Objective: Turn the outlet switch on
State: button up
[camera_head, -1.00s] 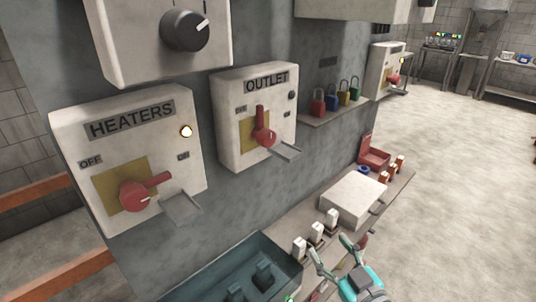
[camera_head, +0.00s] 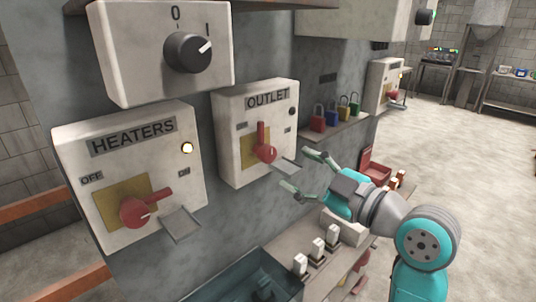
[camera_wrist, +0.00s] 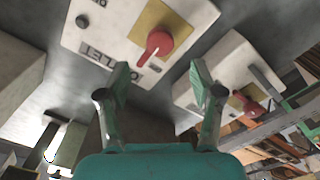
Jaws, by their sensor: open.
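The outlet switch is a white box labelled OUTLET (camera_head: 230,135) in the middle of the head view. Its red handle (camera_head: 264,143) points up on a yellow plate, and the round lamp at its upper right is dark. In the wrist view the same box shows at the top, with its red handle (camera_wrist: 157,44). My gripper (camera_head: 300,172) is open and empty, to the right of the box and apart from the handle. In the wrist view its two green fingers (camera_wrist: 159,85) are spread below the OUTLET box.
A HEATERS box (camera_head: 78,165) with a lit lamp and red handle stands left of the outlet box. A dial box (camera_head: 130,55) is above. Several padlocks (camera_head: 332,115) sit on a shelf at right. A metal tab (camera_head: 284,165) juts out below the outlet handle.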

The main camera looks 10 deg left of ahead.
aim_at(272, 156)
jog(key=x, duration=0.9)
jog(key=shift+w+a, duration=0.1)
jog(key=c, duration=1.2)
